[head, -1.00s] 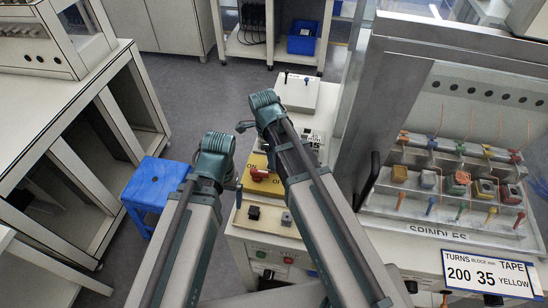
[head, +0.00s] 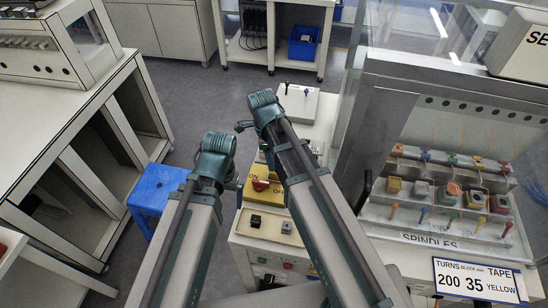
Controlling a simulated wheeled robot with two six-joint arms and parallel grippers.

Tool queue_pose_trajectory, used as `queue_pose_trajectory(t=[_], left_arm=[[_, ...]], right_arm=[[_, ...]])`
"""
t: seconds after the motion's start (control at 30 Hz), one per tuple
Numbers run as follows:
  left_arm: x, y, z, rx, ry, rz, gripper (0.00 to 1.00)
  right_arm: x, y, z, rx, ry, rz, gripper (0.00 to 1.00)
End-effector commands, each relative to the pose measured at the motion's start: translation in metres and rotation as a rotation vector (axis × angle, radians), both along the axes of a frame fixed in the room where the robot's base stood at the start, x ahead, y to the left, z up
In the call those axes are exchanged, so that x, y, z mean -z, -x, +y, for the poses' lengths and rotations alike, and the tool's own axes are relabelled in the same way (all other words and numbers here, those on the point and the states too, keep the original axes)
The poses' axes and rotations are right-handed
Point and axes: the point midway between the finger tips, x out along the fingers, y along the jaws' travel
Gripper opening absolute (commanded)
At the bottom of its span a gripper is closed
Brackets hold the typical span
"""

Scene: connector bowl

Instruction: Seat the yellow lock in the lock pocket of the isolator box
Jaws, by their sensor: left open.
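The isolator box (head: 265,194) is yellow, with a red rotary handle (head: 260,185) and ON lettering on its front. It stands on the left part of the bench, partly hidden behind my right arm. I cannot make out its lock pocket. I cannot pick out a yellow lock. My left gripper (head: 236,186) shows only as a small dark part beside my left arm, just left of the isolator box; it is open, and nothing shows in it. My right gripper is largely hidden by its own arm, and its jaws cannot be made out.
A black and a grey switch block (head: 255,221) sit on the panel in front of the isolator box. A spindle rack (head: 430,238) with coloured coils is at right, beside a clear guard. A blue stool (head: 152,196) stands on the floor at left. A white box (head: 297,103) lies behind.

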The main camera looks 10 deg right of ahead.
Motion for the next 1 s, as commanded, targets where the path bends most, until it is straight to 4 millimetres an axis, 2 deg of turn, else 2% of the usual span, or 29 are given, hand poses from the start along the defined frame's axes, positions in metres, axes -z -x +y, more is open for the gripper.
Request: queue_pose_trajectory(t=[0.03,0.1,0.3,0.4,1.0], left_arm=[[-0.017,0.000,0.000,0.000,0.000,0.000,1.00],[-0.027,0.000,0.000,0.000,0.000,0.000,1.00],[-0.055,0.000,0.000,0.001,0.000,0.000,1.00],[-0.062,0.000,0.000,0.001,0.000,0.000,1.00],[-0.063,0.000,0.000,0.002,0.000,0.000,1.00]], right_arm=[[-0.017,-0.001,0.001,0.000,0.000,0.000,0.57],[-0.027,-0.001,0.002,0.000,0.000,0.000,0.57],[-0.055,-0.002,0.006,-0.001,0.000,0.000,0.57],[-0.062,-0.003,0.007,-0.001,0.000,0.000,0.57],[-0.063,-0.003,0.007,-0.001,0.000,0.000,0.57]])
